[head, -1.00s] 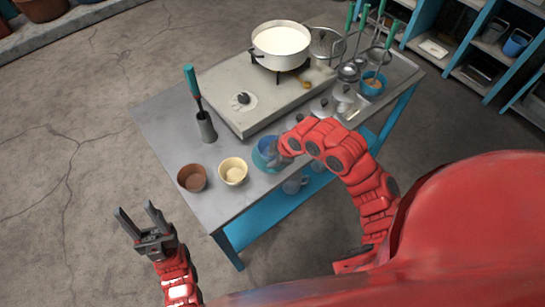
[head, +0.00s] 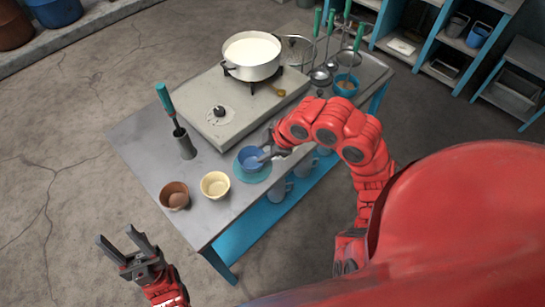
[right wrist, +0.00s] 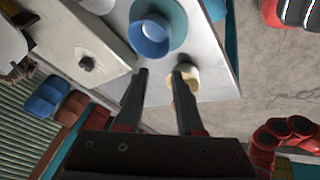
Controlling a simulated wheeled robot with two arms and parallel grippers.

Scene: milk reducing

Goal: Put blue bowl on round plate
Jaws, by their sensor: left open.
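The blue bowl (head: 252,156) appears upright on the teal round plate (head: 254,176) near the table's front edge. In the right wrist view the bowl (right wrist: 149,38) overlaps the plate (right wrist: 178,22), lying toward one side of it. My right gripper (head: 267,153) is just right of the bowl. In the right wrist view its fingers (right wrist: 160,74) are apart with nothing between them, and the bowl is beyond the tips. Whether a finger touches the bowl is unclear. My left gripper (head: 116,238) is open and empty, off the table's left front.
A cream bowl (head: 215,184) and a brown bowl (head: 174,195) stand left of the plate. A holder (head: 185,144) with a green-handled tool and the stove (head: 219,121) with a milk pot (head: 251,67) are behind. Mugs (head: 279,190) are below the tabletop.

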